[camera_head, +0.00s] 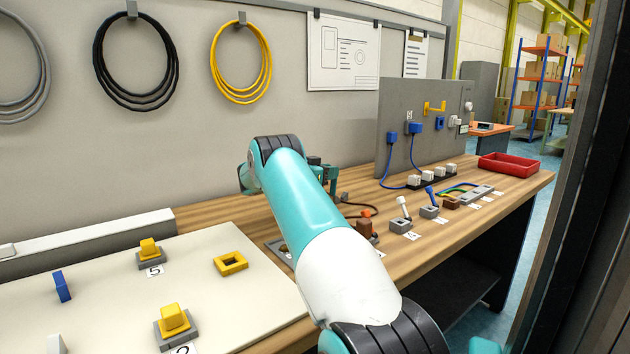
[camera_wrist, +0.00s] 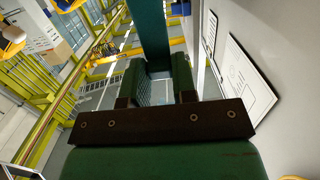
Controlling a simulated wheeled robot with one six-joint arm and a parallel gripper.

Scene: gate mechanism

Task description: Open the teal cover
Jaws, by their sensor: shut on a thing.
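The teal cover (camera_wrist: 148,35) shows in the wrist view as a dark teal upright piece. It runs down from the top edge to between the fingers. My gripper (camera_wrist: 158,82) is shut on it, with one dark green finger on each side. In the head view my own teal and white arm crosses the middle of the bench and hides most of the gripper. Only small dark green parts (camera_head: 328,178) show past the arm, and I cannot tell there how far the cover is tilted.
The wooden bench (camera_head: 395,262) carries several small levers and blocks right of my arm. A grey upright panel (camera_head: 425,105) with blue cables stands behind them. A red tray (camera_head: 508,164) is at the far right. A pale board (camera_head: 100,300) with yellow pieces lies at left.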

